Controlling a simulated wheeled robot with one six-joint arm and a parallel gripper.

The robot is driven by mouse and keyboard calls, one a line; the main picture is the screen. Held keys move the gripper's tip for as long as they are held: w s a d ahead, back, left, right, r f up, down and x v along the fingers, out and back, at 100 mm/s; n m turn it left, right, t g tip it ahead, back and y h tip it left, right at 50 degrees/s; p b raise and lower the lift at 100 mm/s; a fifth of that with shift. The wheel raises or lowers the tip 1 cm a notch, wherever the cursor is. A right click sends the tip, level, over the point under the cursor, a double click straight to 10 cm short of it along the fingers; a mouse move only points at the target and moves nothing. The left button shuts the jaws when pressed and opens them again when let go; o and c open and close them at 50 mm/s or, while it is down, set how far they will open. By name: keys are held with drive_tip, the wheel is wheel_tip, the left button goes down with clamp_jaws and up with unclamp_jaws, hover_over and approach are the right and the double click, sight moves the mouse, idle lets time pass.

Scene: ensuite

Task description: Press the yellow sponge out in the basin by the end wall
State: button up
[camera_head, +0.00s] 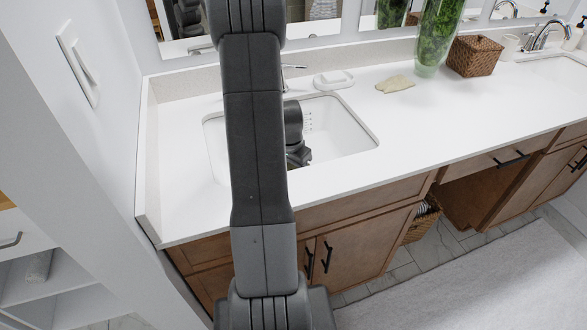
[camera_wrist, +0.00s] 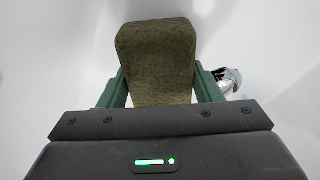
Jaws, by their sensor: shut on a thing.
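The yellow sponge (camera_wrist: 156,50) looks dark olive-yellow and speckled in the wrist view. My gripper (camera_wrist: 158,72) has its two green fingers on the sponge's left and right sides, shut on it. The sponge sticks out beyond the fingers, with white basin surface around it. In the head view, the white basin (camera_head: 340,138) by the end wall (camera_head: 110,120) is set into the counter. My arm crosses in front and its lower end reaches into this basin. The gripper and sponge are hidden there. I cannot tell whether the sponge touches the basin.
A chrome faucet (camera_head: 291,67) stands behind the basin, partly hidden by my arm. A white dish (camera_head: 333,79), a pale beige cloth-like piece (camera_head: 395,84), a glass vase with greenery (camera_head: 436,40) and a wicker basket (camera_head: 474,56) stand along the back. The front counter (camera_head: 450,115) is clear.

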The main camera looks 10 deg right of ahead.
sight(294, 167)
drive_tip(key=shift+f+b, duration=0.5)
drive_tip(key=shift+f, duration=0.05)
drive_tip(key=shift+s+f+b, duration=0.2)
drive_tip(key=shift+f+b, duration=0.05)
drive_tip(key=shift+b, duration=0.05)
idle(2.0)
drive_tip(key=shift+r, duration=0.1)
wheel_tip(294, 167, up, 20)
drive_tip(key=p, duration=1.2)
drive_tip(key=shift+w+p, duration=0.2)
drive_tip(key=shift+p, duration=0.2)
drive_tip(key=a+f+n, duration=0.9)
drive_tip(key=a+f, duration=0.1)
drive_tip(key=f, duration=0.2)
drive_tip(key=shift+w+a+y, duration=0.35)
drive_tip(key=shift+w+y, duration=0.05)
